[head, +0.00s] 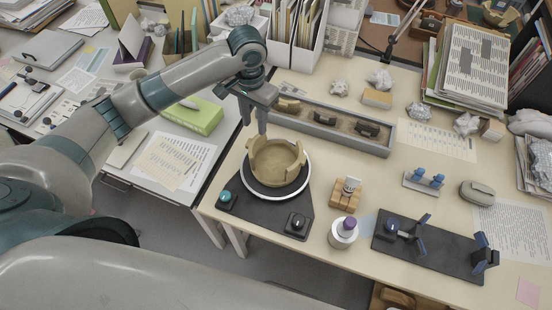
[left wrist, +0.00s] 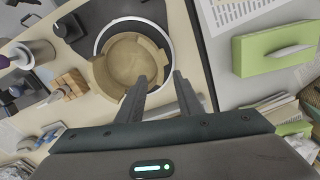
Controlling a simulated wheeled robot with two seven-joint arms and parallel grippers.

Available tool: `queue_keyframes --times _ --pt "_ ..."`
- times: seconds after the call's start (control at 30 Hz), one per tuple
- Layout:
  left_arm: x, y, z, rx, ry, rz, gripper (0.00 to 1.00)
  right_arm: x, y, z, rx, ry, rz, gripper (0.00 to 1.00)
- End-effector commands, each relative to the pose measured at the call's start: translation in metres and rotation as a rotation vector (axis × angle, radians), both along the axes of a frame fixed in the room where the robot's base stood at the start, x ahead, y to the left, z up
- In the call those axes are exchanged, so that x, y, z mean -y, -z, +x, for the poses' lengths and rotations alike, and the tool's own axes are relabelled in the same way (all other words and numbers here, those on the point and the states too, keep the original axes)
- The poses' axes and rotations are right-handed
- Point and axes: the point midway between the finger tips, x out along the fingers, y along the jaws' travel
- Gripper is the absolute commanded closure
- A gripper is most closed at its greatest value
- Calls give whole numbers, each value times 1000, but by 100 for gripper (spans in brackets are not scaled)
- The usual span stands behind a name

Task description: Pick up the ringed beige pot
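The beige pot (head: 275,162) stands upright with an uneven, broken-looking rim on a round turntable with a white edge (head: 277,198). The pot (left wrist: 130,62) also shows in the left wrist view, partly covered by a finger. My left gripper (head: 254,128) is over the pot's back-left rim, fingers pointing down. In the left wrist view, the left gripper (left wrist: 158,80) has its fingers apart, one over the pot and the other toward the white edge. Whether they touch the wall I cannot tell. My right gripper is not in view.
A long grey tray (head: 340,139) with several sherds lies behind the pot. A dark base with knobs (head: 297,225) lies in front. Wooden blocks (head: 345,197), a white jar (head: 343,233) and a black fixture (head: 430,255) stand to the right. A green box (head: 194,116) lies left.

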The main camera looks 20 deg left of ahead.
Motion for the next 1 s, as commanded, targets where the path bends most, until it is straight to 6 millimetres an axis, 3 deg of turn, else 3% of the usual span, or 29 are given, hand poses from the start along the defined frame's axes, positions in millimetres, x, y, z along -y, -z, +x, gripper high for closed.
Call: queue_keyframes --times 0.2,0.33,0.87,1.0 --pt "0 38 -1 -3 -1 1 67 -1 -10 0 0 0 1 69" --pt "0 53 0 -1 0 -1 67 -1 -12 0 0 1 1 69" --pt "0 63 0 0 0 0 67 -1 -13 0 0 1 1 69" --pt "0 74 -1 -2 -1 0 67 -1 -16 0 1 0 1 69"
